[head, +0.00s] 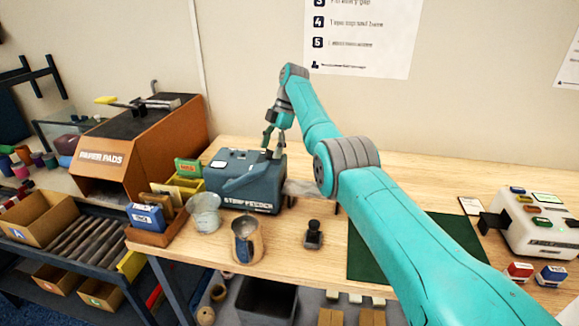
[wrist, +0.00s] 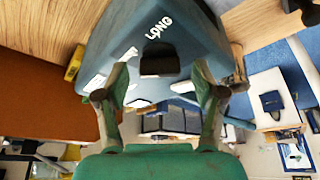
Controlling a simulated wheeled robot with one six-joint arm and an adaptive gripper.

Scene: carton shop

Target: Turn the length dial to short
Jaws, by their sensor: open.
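The blue strip feeder (head: 232,190) stands on the wooden bench, its name printed on the front. In the wrist view its blue housing (wrist: 196,40) fills the upper middle, with a white LONG label. Just below the label is a dark knob (wrist: 158,63), which looks like the length dial. Several white marks lie around it; no SHORT label is readable. My gripper (head: 271,150) is over the top of the feeder. In the wrist view my gripper (wrist: 161,76) is open, with one finger on each side of the knob and visible gaps. The dial is not clear in the head view.
A metal cup (head: 247,240), a grey bucket (head: 204,213) and a dark stamp-like object (head: 313,235) stand in front of the feeder. The orange paper pads box (head: 150,150) is on the left. A green mat (head: 365,262) lies to the right under my arm.

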